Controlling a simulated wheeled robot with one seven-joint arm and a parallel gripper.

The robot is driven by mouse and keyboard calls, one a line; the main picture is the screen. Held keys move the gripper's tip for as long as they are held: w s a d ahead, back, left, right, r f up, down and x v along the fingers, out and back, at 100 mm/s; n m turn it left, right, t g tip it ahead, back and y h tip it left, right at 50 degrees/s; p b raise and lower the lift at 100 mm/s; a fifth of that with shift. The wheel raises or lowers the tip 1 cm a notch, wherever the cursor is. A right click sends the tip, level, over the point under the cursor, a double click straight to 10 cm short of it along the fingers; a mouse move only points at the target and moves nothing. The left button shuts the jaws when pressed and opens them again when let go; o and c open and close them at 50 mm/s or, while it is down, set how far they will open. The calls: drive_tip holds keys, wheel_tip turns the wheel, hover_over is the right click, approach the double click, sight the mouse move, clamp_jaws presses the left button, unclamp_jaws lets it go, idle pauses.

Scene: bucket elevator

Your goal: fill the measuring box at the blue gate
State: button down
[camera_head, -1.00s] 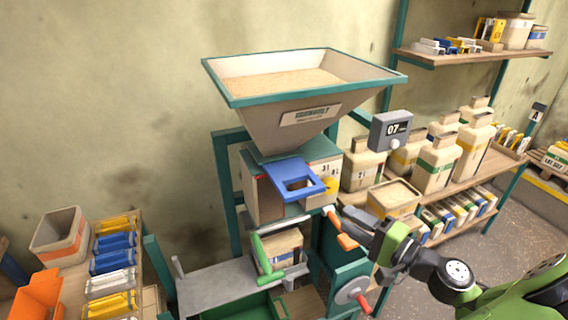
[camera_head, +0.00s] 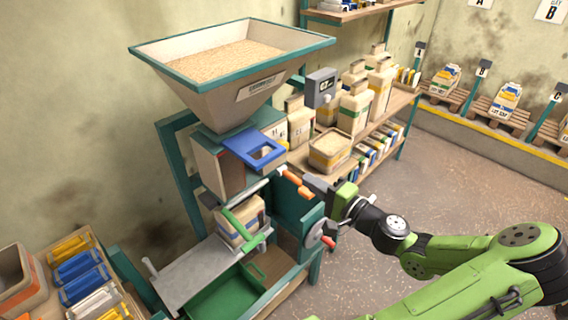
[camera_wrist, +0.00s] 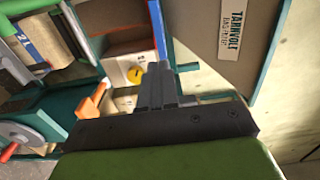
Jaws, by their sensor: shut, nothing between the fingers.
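My gripper (camera_head: 310,180) is shut and empty, below and right of the blue gate, near an orange handle (camera_head: 303,190). In the wrist view its dark fingers (camera_wrist: 158,85) are together, with the orange handle (camera_wrist: 92,101) apart to their left.
A green tray (camera_head: 225,292) and red-handled wheel (camera_head: 315,235) sit lower. A grey display (camera_head: 321,87) hangs beside the hopper. Shelves behind hold containers; floor at right is clear.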

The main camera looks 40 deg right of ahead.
sight(273, 157)
drive_tip(key=w, duration=1)
drive_tip(key=shift+w+a, duration=0.15)
drive_tip(key=shift+a, duration=0.2)
drive_tip(key=w+p, duration=0.1)
drive_tip(key=w, duration=0.4)
drive_tip(key=shift+w+a, duration=0.1)
drive_tip(key=shift+r, duration=0.2)
